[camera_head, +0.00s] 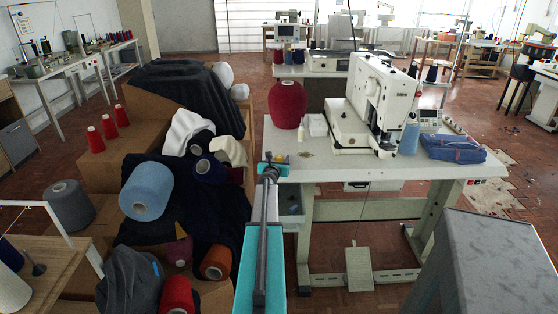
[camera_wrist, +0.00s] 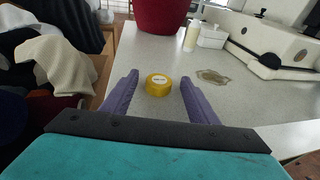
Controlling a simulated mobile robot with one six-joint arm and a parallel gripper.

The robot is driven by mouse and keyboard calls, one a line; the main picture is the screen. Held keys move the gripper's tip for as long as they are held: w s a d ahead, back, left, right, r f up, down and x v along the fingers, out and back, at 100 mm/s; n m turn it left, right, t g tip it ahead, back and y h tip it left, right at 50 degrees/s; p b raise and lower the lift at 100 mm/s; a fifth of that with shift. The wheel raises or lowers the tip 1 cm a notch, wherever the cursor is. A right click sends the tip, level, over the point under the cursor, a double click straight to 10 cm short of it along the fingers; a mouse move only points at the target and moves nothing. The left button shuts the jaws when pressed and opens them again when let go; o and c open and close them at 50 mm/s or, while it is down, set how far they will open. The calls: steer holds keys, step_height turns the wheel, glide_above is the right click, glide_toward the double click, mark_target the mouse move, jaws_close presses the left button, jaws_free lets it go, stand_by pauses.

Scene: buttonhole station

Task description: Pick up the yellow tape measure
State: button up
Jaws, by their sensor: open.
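The yellow tape measure (camera_wrist: 158,85) is a small round yellow disc with a pale label on top. It lies on the light speckled table top (camera_wrist: 150,50), near its left edge. In the wrist view my gripper (camera_wrist: 159,78) is open, with one purple finger on each side of the tape measure and a gap on both sides. Nothing is held. In the head view my gripper (camera_head: 270,160) is over the table's near left corner. I cannot make out the tape measure clearly there.
A dark red yarn cone (camera_head: 287,104) stands behind, with a small white box (camera_head: 317,125) and a white sewing machine (camera_head: 370,105) to the right. A folded blue cloth (camera_head: 453,148) lies on the right of the table. Boxes piled with yarn and fabric (camera_head: 190,150) crowd the left side.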

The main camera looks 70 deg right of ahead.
steer(key=shift+c, duration=0.2)
steer(key=c, duration=1.1)
steer(key=shift+r, duration=0.15)
steer(key=shift+r+p, duration=0.8)
steer(key=shift+r, duration=0.65)
steer(key=shift+s+a+r, duration=0.2)
steer(key=shift+s, duration=0.05)
steer(key=s+a, duration=0.3)
steer(key=s+a+r+b, duration=0.1)
steer(key=s+a, duration=0.6)
steer(key=s, duration=0.1)
steer(key=shift+s+a+r, duration=0.15)
steer(key=shift+s+r, duration=0.05)
steer(key=shift+s, duration=0.05)
steer(key=shift+w, duration=0.1)
